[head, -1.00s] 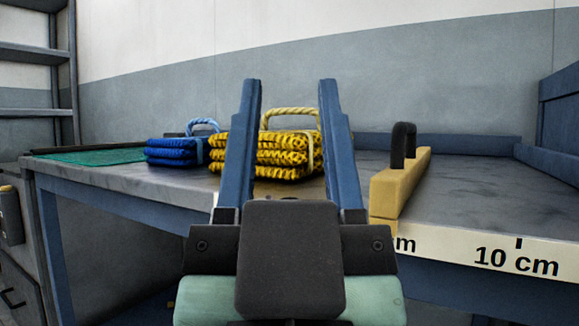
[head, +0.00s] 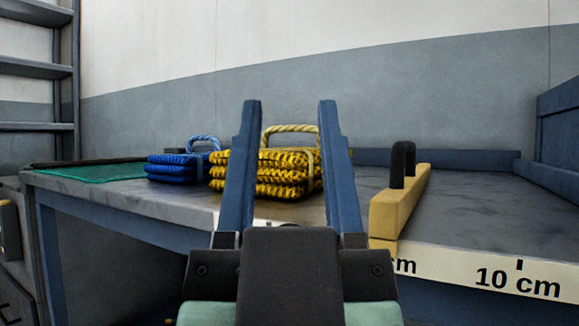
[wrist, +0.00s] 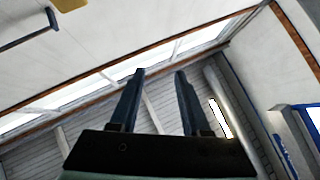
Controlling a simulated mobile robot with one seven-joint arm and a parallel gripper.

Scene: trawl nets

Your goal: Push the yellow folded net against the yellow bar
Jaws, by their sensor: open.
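The yellow folded net (head: 280,172) lies on the table in the head view, a thick stack with a rope handle on top and a pale strap around it. The yellow bar (head: 400,208) stands to its right, with a black handle on top and a stretch of bare table between them. My gripper (head: 285,102) is open and empty, its two blue fingers pointing up in front of the net and hiding part of it. In the wrist view my gripper (wrist: 160,72) points at ceiling and wall, with neither net nor bar in sight.
A blue folded net (head: 172,168) lies just left of the yellow one. A green net (head: 100,173) lies at the table's left end. The table (head: 470,205) has a marked front edge reading "10 cm" and raised blue borders at the back and right. Its right part is clear.

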